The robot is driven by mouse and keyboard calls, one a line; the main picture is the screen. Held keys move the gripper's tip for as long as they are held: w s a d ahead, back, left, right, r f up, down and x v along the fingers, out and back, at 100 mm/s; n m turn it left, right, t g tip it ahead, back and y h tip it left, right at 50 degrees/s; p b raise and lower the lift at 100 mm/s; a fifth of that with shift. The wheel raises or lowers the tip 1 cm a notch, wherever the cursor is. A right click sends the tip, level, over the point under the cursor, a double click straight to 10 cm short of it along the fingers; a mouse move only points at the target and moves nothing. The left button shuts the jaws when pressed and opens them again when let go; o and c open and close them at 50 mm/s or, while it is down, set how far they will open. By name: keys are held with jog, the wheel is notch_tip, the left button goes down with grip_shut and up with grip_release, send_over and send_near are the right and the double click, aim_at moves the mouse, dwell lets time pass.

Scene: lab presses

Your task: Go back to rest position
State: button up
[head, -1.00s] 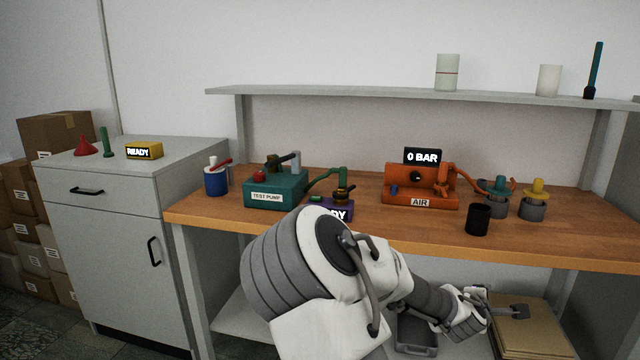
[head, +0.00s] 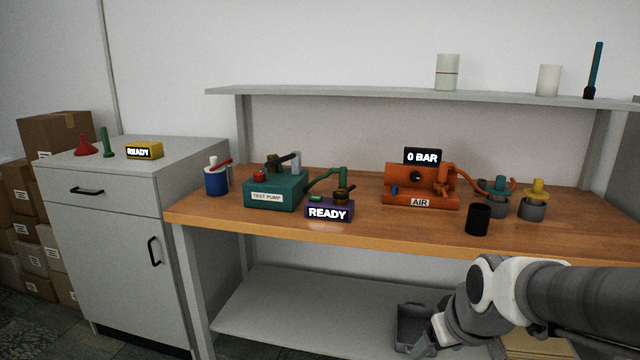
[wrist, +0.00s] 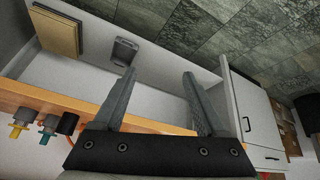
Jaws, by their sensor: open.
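My gripper (wrist: 157,95) is open in the wrist view, its two grey fingers spread with nothing between them. In the head view my arm comes in from the right edge, and its end (head: 425,345) is low in front of the bench, below the wooden top (head: 380,232). The gripper is apart from everything on the bench top. The fingers are too small in the head view to make out clearly.
On the bench stand a teal test pump (head: 275,188), a purple READY box (head: 329,210), an orange air unit (head: 420,187) reading 0 BAR and a black cup (head: 478,219). A grey tray (wrist: 124,50) lies on the lower shelf. A grey cabinet (head: 120,260) stands left.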

jog(key=s+a+r+m, duration=0.1)
jog(key=s+a+r, duration=0.15)
jog(key=s, duration=0.35)
jog(key=s+a+r+m, duration=0.1)
jog(key=s+a+r, duration=0.1)
jog(key=s+r, duration=0.3)
notch_tip(320, 180, up, 18)
jog(key=s+p, duration=0.1)
jog(key=p, duration=1.8)
jog(key=shift+a, duration=0.2)
